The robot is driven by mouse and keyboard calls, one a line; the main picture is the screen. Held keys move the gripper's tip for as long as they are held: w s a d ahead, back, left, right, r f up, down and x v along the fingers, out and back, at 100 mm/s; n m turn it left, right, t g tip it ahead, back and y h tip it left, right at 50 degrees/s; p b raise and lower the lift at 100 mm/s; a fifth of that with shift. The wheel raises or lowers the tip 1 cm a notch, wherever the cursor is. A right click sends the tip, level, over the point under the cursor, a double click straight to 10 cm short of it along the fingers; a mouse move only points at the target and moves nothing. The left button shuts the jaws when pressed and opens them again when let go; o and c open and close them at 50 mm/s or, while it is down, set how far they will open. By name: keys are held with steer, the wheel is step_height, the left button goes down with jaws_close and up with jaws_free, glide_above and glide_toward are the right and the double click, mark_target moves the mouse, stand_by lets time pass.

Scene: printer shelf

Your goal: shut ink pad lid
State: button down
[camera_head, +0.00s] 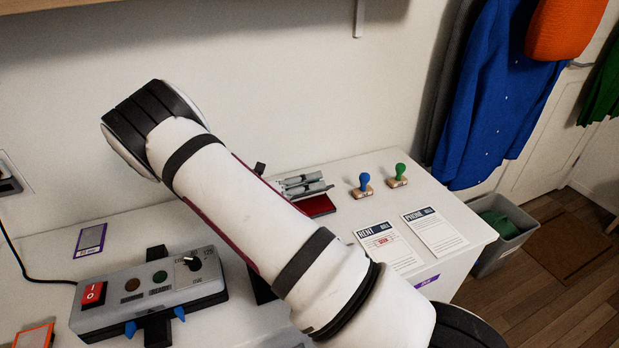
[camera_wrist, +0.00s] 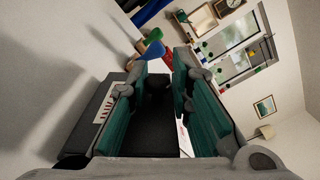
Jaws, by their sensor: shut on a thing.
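The ink pad's red pad (camera_head: 318,206) shows in the head view on the white top, right of my arm, which hides the rest of it. My gripper (camera_head: 328,187) is just above and behind the red pad. In the wrist view my gripper's teal-padded fingers (camera_wrist: 172,90) flank the dark ink pad lid (camera_wrist: 155,130), and they are shut on it. The lid stands raised, not flat on the pad. A dark side face with a pale label strip (camera_wrist: 103,103) shows left of the fingers. The exact contact is partly hidden.
A blue-handled stamp (camera_head: 364,183) and a green-handled stamp (camera_head: 398,174) stand right of the pad. A rent bill (camera_head: 390,247) and a phone bill (camera_head: 435,231) lie in front. A grey control box (camera_head: 150,290) stands at the left. The wall is close behind.

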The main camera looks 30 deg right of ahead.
steer(key=shift+s+a+f+m, duration=0.15)
steer(key=shift+s+f+m, duration=0.05)
steer(key=shift+m, duration=0.4)
steer(key=shift+s+a+f+m, duration=0.1)
steer(key=shift+s+f+m, duration=0.1)
steer(key=shift+m, duration=0.4)
steer(key=shift+s+a+f+m, duration=0.1)
steer(key=shift+s+f+m, duration=0.15)
steer(key=shift+m, duration=0.55)
steer(key=shift+s+f+m, duration=0.25)
steer(key=shift+m, duration=0.55)
steer(key=c, duration=1.5)
jaws_free()
steer(key=shift+s, duration=0.1)
steer(key=shift+v, duration=3.75)
